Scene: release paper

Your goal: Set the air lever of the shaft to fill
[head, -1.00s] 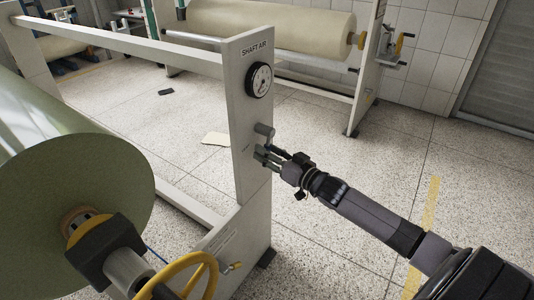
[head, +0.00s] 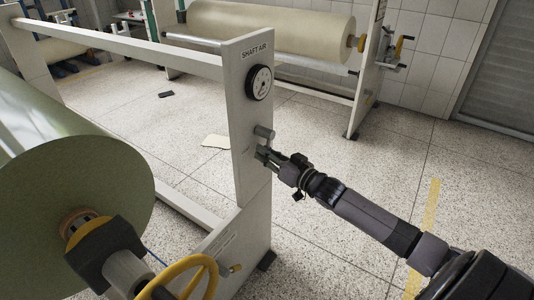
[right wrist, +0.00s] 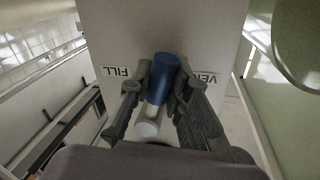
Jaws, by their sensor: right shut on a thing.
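The shaft air panel (head: 249,125) is the upright grey post marked SHAFT AIR, with a round gauge (head: 259,83). Below the gauge a grey cylindrical stub (head: 264,131) sticks out. In the right wrist view, the blue lever (right wrist: 163,75) with a pale end stands between the fingers of my right gripper (right wrist: 156,90). The gripper (head: 262,153) is shut on it. Upside-down labels flank the lever: FILL (right wrist: 115,72) at left and a partly covered VENT (right wrist: 203,76) at right. The lever lies between them. In the head view the gripper hides most of the lever. My left gripper is not in view.
A large pale green roll (head: 75,190) and a yellow handwheel (head: 195,270) stand at the left front. Another roll stand (head: 270,28) is behind. A dark flat item (head: 166,94) and a beige sheet (head: 215,141) lie on the floor. The floor at right is open.

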